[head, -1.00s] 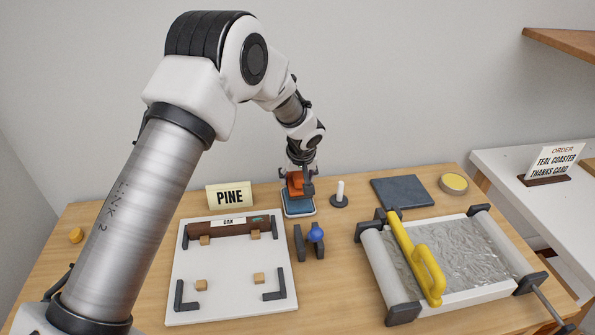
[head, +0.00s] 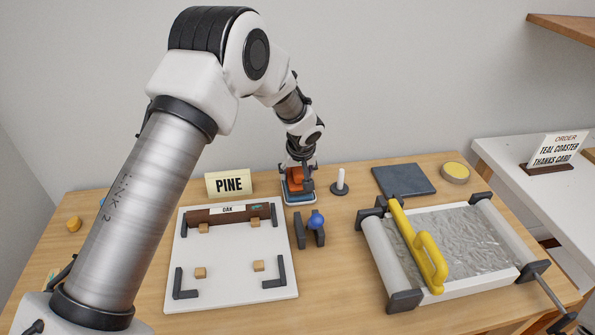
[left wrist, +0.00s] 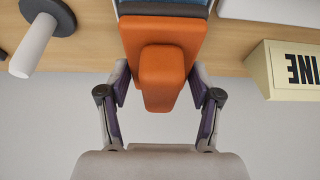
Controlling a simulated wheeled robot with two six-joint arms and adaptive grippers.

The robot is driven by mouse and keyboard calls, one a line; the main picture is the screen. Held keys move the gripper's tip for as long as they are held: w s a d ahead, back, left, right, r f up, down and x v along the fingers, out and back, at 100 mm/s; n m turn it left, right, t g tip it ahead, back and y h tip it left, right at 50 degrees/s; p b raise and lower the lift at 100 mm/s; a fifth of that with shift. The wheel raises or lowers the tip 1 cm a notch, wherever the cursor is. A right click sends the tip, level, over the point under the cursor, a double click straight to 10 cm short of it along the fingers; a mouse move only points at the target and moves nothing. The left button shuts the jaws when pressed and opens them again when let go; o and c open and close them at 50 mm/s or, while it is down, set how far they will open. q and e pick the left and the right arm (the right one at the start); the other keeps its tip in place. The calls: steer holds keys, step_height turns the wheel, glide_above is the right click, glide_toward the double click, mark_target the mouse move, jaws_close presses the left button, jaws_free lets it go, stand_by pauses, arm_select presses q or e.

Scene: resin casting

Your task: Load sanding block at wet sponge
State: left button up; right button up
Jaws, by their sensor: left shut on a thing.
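The orange sanding block (left wrist: 160,40) is between the two fingers of my left gripper (left wrist: 160,97), which is shut on its raised grip. In the head view the block (head: 295,184) is low over the blue wet sponge (head: 298,196) in its pale tray at the back of the table. The block appears to meet the sponge, but the gripper partly hides the contact. A strip of the blue sponge shows at the top edge of the left wrist view. My right gripper is not in view.
A white candle-like post (head: 340,180) stands close right of the sponge, and the PINE sign (head: 228,184) stands to its left. In front are a white board (head: 235,270) with corner stops and a dark stand with a blue knob (head: 316,219). A grey-filled frame (head: 465,292) is at right.

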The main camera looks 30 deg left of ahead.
arm_select(q)
steer(key=shift+f+b, duration=0.45)
steer(key=shift+f, duration=0.05)
steer(key=shift+b, duration=0.3)
stand_by(1.4)
steer(key=shift+r+p, duration=2.2)
steer(key=shift+r, duration=1.35)
